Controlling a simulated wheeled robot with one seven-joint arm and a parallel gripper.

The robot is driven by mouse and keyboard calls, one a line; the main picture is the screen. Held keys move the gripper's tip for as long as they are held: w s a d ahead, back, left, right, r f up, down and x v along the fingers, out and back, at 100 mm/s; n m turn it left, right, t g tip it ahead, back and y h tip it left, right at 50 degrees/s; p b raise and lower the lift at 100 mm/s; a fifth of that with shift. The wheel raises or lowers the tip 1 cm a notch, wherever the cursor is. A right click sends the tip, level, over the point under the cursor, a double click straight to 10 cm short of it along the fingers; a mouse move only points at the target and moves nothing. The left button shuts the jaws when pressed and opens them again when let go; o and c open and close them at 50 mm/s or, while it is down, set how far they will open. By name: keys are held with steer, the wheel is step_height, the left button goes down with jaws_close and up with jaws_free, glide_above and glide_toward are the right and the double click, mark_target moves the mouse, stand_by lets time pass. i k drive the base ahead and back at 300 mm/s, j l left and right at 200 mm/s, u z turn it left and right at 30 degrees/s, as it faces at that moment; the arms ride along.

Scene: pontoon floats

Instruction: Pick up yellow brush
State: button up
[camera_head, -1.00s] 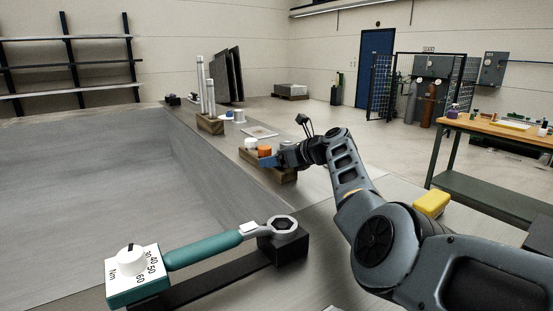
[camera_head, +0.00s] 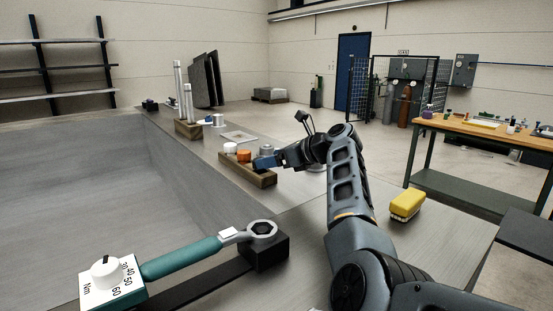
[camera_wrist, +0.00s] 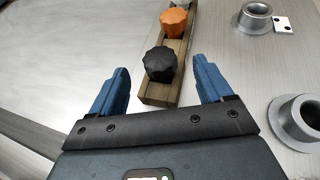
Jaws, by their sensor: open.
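A black knob (camera_wrist: 160,63) on the block shows just beyond the gap. The brush is not in the wrist view.
The wooden block (camera_head: 259,180) also carries an orange knob (camera_head: 244,156) and a white knob (camera_head: 230,148). A torque wrench (camera_head: 180,258) lies at the front left. Grey flanged rings (camera_wrist: 297,122) stand right of the block. The metal around the brush is clear.

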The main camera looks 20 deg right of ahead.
mark_target(406, 205)
steer(key=k+l, duration=0.15)
steer(key=l, duration=0.25)
steer(key=k+l, duration=0.1)
steer(key=l, duration=0.3)
steer(key=k+l, duration=0.15)
steer(key=l, duration=0.25)
steer(key=k+l, duration=0.15)
steer(key=l, duration=0.25)
steer(key=k+l, duration=0.1)
steer(key=l, duration=0.3)
